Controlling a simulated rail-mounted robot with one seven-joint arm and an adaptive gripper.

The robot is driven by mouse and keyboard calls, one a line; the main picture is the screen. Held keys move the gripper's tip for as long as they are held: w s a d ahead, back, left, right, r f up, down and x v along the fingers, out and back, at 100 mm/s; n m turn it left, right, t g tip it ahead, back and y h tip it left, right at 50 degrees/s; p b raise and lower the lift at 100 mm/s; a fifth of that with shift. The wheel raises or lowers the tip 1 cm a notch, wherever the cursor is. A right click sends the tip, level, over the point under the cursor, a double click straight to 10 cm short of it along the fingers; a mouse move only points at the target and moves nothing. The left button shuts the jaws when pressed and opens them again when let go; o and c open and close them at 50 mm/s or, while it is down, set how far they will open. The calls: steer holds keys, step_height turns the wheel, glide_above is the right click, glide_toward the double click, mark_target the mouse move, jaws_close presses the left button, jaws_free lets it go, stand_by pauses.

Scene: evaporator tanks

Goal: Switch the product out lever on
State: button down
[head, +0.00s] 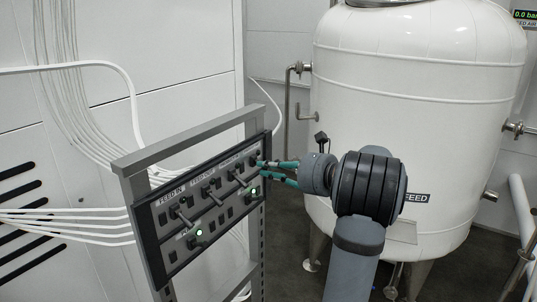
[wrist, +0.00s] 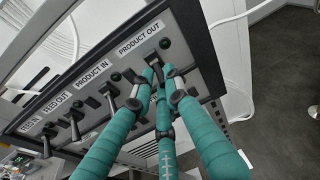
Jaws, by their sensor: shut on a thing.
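The control panel (head: 160,240) is dark, mounted on a grey frame, with a row of black levers. The PRODUCT OUT label (wrist: 140,40) is at the right end of the row in the wrist view. The product out lever (wrist: 131,76) is below that label and mostly hidden by my fingers. My gripper (head: 262,172) reaches the panel's right end from the right. Its teal fingers (wrist: 158,74) are closed together on the product out lever. The lever's exact angle is hard to tell.
The product in lever (wrist: 110,96), feed out lever (wrist: 74,126) and feed in lever (head: 181,216) stand to the left. A white tank (head: 420,110) stands behind my arm.

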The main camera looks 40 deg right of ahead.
steer(key=r+g+p, duration=0.1)
steer(key=g+p, duration=0.1)
steer(key=p, duration=0.5)
steer(key=r+g+h+p, duration=0.1)
steer(key=g+p, duration=0.2)
steer(key=p, duration=0.4)
steer(key=r+g+p, duration=0.1)
steer(key=g+p, duration=0.2)
steer(key=p, duration=0.4)
steer(key=shift+w+r+n+h+p, duration=0.3)
steer(key=shift+p, duration=0.1)
steer(key=shift+g, duration=0.3)
steer(key=shift+f, duration=0.2)
steer(key=c, duration=1.8)
jaws_free()
steer(key=shift+d, duration=0.2)
steer(key=shift+c, duration=0.2)
steer(key=shift+o, duration=0.2)
steer(key=shift+w+a, duration=0.1)
steer(key=shift+r, duration=0.15)
